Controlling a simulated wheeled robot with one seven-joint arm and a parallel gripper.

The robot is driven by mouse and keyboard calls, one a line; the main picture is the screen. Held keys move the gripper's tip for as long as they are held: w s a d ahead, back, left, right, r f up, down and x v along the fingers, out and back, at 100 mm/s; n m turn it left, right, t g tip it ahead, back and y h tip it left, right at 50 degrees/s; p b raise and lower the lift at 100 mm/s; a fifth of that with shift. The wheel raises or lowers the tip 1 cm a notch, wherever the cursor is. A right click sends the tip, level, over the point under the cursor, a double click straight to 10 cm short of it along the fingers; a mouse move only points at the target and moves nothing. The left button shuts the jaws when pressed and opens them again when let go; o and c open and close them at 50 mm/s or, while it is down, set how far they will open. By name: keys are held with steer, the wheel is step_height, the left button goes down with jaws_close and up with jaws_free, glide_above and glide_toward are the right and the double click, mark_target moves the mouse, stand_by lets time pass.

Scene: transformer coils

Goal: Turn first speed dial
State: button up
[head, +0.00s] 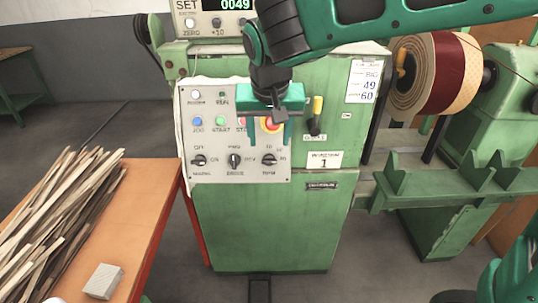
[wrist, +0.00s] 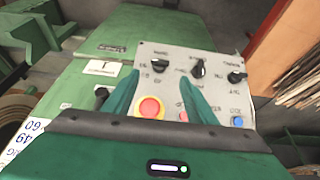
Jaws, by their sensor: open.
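A grey control panel (head: 218,178) on the green machine carries a bottom row of three black dials. The right-hand dial (head: 269,160), its label seeming to read RPM, shows just below my gripper (head: 268,138). In the wrist view, where the panel appears upside down, this dial (wrist: 158,64) lies between and just beyond the tips of my open gripper (wrist: 162,76). I cannot tell how far the fingers are from the panel. The middle dial (head: 234,160) and left dial (head: 198,160) stand clear. Nothing is held.
A red stop button (wrist: 150,107) sits between the fingers in the wrist view. Blue (head: 197,122) and green (head: 220,122) buttons are to its left in the head view. A black lever (head: 314,127) projects to the right. An orange table (head: 146,200) with wood strips stands left.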

mark_target(269, 159)
steer(key=x, duration=0.8)
steer(key=shift+w+f, duration=0.1)
steer(key=shift+f, duration=0.3)
steer(key=c, duration=1.1)
